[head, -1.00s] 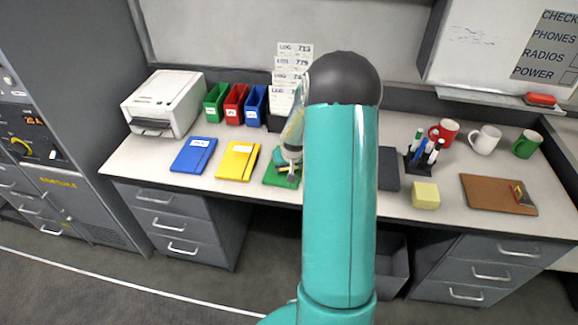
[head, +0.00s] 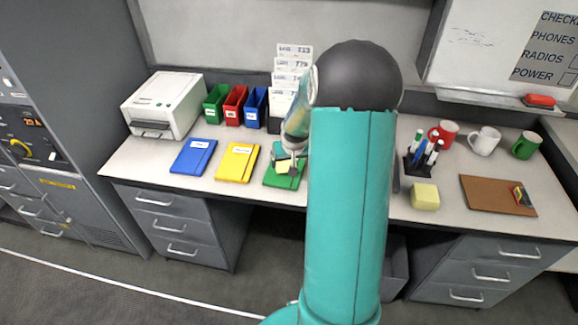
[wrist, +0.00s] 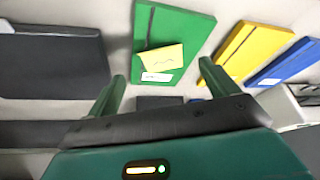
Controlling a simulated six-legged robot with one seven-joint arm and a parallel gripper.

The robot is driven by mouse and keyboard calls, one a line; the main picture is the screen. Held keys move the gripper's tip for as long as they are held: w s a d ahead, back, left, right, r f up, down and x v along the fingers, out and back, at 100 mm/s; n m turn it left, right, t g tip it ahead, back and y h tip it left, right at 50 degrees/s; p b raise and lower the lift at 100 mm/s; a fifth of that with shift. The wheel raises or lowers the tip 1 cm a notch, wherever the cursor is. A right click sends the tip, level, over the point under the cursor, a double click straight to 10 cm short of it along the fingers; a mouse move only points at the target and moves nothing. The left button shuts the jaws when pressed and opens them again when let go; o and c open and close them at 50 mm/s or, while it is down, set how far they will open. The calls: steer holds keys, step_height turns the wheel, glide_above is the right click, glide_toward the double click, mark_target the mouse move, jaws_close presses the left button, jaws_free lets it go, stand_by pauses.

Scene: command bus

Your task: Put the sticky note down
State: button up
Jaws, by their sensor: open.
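In the head view the note (head: 283,168) shows partly behind my gripper, on the green folder (head: 271,180). My gripper (wrist: 162,73) is open and empty, its two fingers spread on either side of the note in the wrist view and apart from it. In the head view my gripper (head: 291,163) is just over the folder, and my arm hides the desk to its right.
A yellow folder (head: 238,162) and a blue folder (head: 193,156) lie left of the green one. A dark flat item (wrist: 52,62) lies on its other side. A yellow note block (head: 425,196), a pen holder (head: 419,165) and a clipboard (head: 488,194) stand or lie farther right.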

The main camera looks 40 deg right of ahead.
steer(key=s+a+r+n, duration=0.2)
steer(key=s+a+r, duration=0.1)
steer(key=a+r, duration=0.65)
steer(key=s+a+r+n, duration=0.1)
steer(key=s+a+r, duration=0.2)
steer(key=a+r, duration=0.65)
steer(key=s+a+r+n+y, duration=0.1)
steer(key=s+a+r, duration=0.1)
steer(key=s+a, duration=0.4)
steer(key=s+a+r+n+t+y, duration=0.1)
steer(key=s+a+r+n, duration=0.1)
steer(key=s+a, duration=0.5)
steer(key=shift+s+a+r+t, duration=0.15)
steer(key=shift+a+r+t, duration=0.15)
steer(key=shift+a, duration=0.5)
